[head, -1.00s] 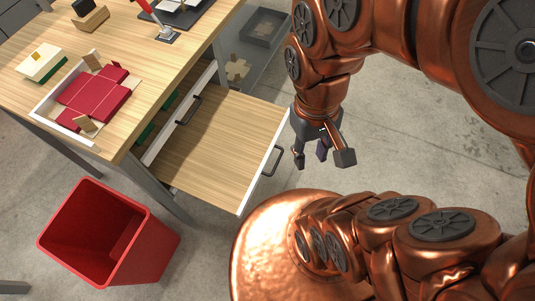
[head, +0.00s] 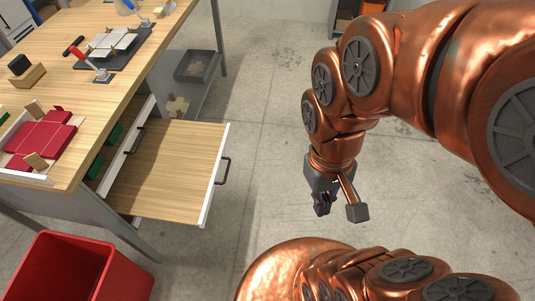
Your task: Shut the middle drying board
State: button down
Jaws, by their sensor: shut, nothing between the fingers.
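A wooden pull-out board (head: 168,170) with a white front edge and a dark handle (head: 223,171) stands far out from the workbench. A second white front with a dark handle (head: 136,138) sits behind and above it, slightly out, with green pieces beside it. I cannot tell from the picture how many boards the bench has; the far-out one appears to be the middle board. My gripper (head: 323,206) hangs to the right of the board's handle, over the floor, clear of it. It is shut and empty, pointing down.
A red bin (head: 75,268) stands at the lower left, near the bench leg. The bench top (head: 95,105) holds a white tray with red card, clamps and a dark plate. Floor right of the board is clear.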

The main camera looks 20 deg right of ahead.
aim_at(172, 175)
jog(key=z, duration=0.1)
jog(key=k, duration=0.25)
jog(key=u, duration=0.6)
jog(key=i, duration=0.55)
jog(key=u, duration=0.65)
